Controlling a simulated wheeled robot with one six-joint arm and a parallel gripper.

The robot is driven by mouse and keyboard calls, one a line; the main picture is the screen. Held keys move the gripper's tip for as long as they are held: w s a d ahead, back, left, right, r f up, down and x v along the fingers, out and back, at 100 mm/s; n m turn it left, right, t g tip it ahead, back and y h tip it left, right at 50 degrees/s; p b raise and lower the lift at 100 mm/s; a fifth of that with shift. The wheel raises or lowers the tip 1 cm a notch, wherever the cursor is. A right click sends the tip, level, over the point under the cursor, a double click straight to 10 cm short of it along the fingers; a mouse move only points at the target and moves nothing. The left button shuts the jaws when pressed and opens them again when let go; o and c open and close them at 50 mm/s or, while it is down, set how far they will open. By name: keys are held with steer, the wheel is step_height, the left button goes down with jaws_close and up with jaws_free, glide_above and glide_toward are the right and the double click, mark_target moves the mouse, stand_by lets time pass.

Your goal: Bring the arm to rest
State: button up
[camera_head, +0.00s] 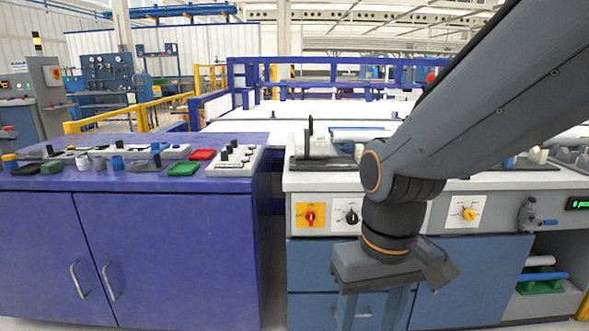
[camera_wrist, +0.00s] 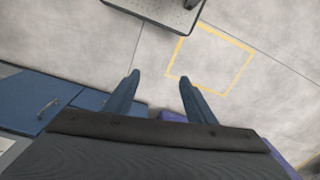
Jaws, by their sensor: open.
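My arm comes in from the upper right of the head view and bends down in front of the grey and blue workbench. My gripper (camera_head: 371,312) points down at the bottom of that view, in front of the bench's blue drawers, and its tips run off the lower edge. In the wrist view my gripper (camera_wrist: 160,77) shows two blue-grey fingers spread apart with nothing between them.
The white bench top (camera_head: 465,183) carries a pipe fixture (camera_head: 312,162). A blue cabinet (camera_head: 180,255) with switches and trays stands left. At lower right a shelf holds a white pipe (camera_head: 540,261) and a blue pipe (camera_head: 545,276).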

steer(key=d+r+m+p, duration=0.2)
steer(key=d+r+p, duration=0.6)
steer(key=p, duration=0.7)
steer(key=shift+s+d+r+m+h, duration=0.15)
steer(key=shift+r+m+h, duration=0.15)
steer(key=shift+r, duration=0.1)
